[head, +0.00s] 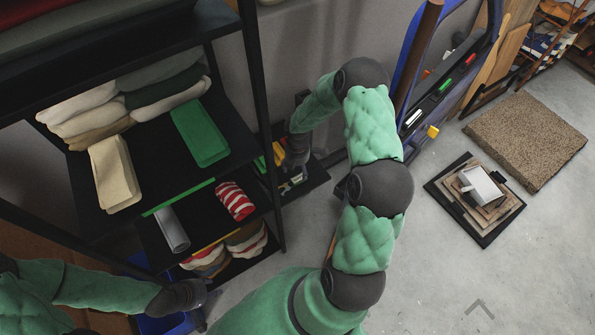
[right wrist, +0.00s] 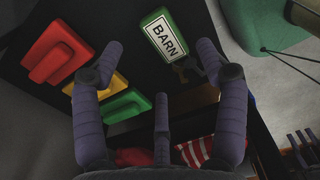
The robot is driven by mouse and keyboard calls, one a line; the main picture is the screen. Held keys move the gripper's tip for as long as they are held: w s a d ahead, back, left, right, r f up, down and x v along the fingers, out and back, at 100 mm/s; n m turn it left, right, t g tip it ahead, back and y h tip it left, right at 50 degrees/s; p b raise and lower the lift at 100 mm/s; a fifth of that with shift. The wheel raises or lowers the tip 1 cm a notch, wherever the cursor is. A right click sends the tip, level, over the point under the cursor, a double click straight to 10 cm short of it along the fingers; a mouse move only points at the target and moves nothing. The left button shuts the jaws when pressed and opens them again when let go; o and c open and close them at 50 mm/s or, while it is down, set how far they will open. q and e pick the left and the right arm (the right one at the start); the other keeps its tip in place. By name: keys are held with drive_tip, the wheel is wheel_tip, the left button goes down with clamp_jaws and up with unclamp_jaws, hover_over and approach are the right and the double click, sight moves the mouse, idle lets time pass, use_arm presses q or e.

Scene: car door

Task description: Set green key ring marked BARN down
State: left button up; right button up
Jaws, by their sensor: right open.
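The green key ring marked BARN (right wrist: 167,37) shows in the right wrist view, a green tag with a white label, on or just over a black surface. A dark part, perhaps its ring, is at its lower end. My right gripper (right wrist: 160,75) is open, its fingers spread apart, with the tag beyond and between the fingertips. In the head view my right gripper (head: 297,152) is at the low black shelf (head: 314,176) and largely hides what lies there. My left gripper (head: 197,308) is at the lower left, its fingers too unclear to read.
Red (right wrist: 59,52), yellow (right wrist: 108,84) and green (right wrist: 128,106) pieces lie beside the tag. A black rack (head: 250,90) with folded cloths stands at left. A blue car door (head: 445,85) is at the upper right. The floor at right holds a square stack (head: 480,205) and brown mat (head: 527,138).

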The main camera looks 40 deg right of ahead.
drive_tip(key=shift+o, duration=0.4)
wheel_tip(320, 180, up, 7)
drive_tip(key=p, duration=0.2)
drive_tip(key=shift+f, duration=0.15)
drive_tip(key=shift+o, duration=0.3)
hover_over(297, 177)
wheel_tip(297, 177, down, 7)
drive_tip(key=shift+f, duration=0.1)
wheel_tip(297, 177, down, 5)
drive_tip(key=b, duration=0.2)
drive_tip(key=shift+w+b, duration=0.1)
drive_tip(key=shift+b, duration=0.3)
drive_tip(key=c, duration=1.4)
wheel_tip(297, 177, up, 10)
drive_tip(key=p, duration=0.4)
